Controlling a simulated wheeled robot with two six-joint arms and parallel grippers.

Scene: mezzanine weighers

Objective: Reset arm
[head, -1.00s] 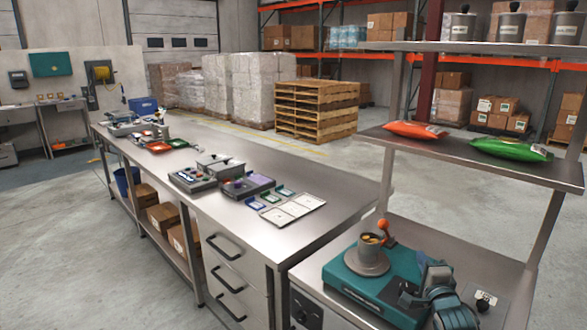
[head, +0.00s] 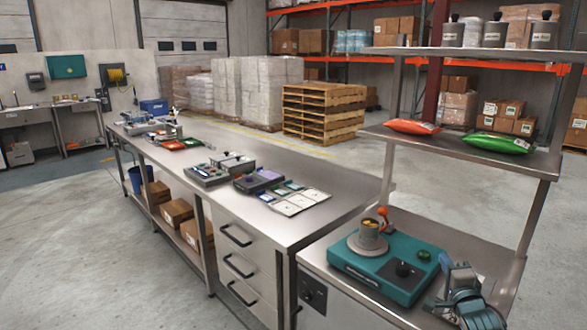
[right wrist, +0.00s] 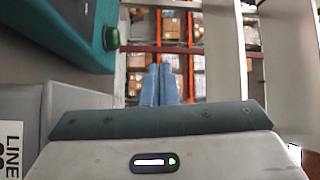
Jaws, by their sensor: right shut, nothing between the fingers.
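My right gripper (head: 452,270) shows in the head view at the lower right, just right of the teal weigher (head: 372,278) and apart from it as far as I can tell. In the right wrist view its two blue fingers (right wrist: 160,84) lie together with nothing between them. The teal weigher carries a grey round pan with a metal cup (head: 369,236) holding something yellowish, with an orange-topped item beside it. My left gripper is in neither view.
A shelf above the weigher holds an orange bag (head: 412,127) and a green bag (head: 495,143); its metal post (head: 533,215) stands close to my right arm. The long steel bench (head: 330,180) holds grey devices and white cards (head: 300,202). Open floor lies beyond.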

